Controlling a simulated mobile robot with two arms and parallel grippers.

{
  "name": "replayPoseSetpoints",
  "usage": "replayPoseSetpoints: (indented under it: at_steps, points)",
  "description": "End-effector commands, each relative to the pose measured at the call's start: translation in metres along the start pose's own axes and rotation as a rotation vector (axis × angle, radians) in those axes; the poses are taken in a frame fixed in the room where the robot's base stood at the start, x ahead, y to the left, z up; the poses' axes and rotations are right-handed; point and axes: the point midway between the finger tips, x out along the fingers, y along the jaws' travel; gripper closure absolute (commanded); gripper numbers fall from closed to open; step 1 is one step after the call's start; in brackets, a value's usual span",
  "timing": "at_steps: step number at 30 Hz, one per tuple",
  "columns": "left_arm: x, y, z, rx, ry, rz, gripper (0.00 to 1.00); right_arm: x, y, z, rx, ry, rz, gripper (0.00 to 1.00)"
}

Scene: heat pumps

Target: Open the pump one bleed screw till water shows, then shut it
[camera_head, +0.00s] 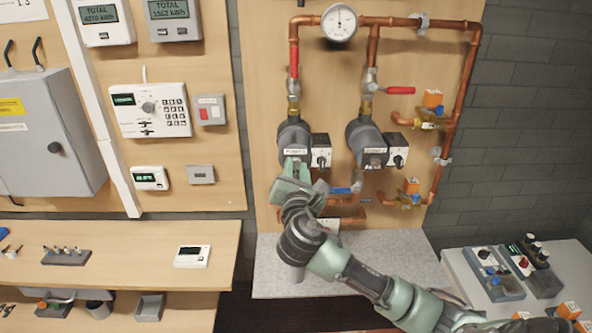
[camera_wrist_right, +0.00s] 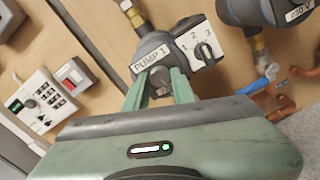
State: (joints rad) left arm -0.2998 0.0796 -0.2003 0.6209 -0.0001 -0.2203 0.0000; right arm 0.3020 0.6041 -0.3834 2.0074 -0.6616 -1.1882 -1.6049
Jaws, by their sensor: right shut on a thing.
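Pump one (camera_head: 293,136) is the left of two dark grey pumps on the wooden board. Its PUMP 1 label also shows in the right wrist view (camera_wrist_right: 151,59). My right gripper (camera_head: 293,168) is at the front of this pump, just under the label. In the wrist view its two green fingers (camera_wrist_right: 160,82) reach the pump's front face and are shut on the bleed screw, which is mostly hidden between them. I see no water at the pump. My left gripper is not in view.
A speed switch (camera_wrist_right: 203,45) marked 1, 2, 3 sits right beside the fingers. Pump two (camera_head: 366,141) is to the right. A blue-handled valve (camera_head: 346,190) and copper pipes are below. A grey shelf (camera_head: 270,275) lies beneath.

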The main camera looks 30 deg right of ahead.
Motion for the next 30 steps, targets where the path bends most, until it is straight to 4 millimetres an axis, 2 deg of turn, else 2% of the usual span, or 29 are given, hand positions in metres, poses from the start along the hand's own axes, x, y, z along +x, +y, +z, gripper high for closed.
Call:
replayPoseSetpoints:
  at_steps: [30]
  points:
    - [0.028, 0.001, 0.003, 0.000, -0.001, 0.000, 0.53, 0.000, -0.001, -0.003, 0.948, 0.002, -0.003, 1.00]
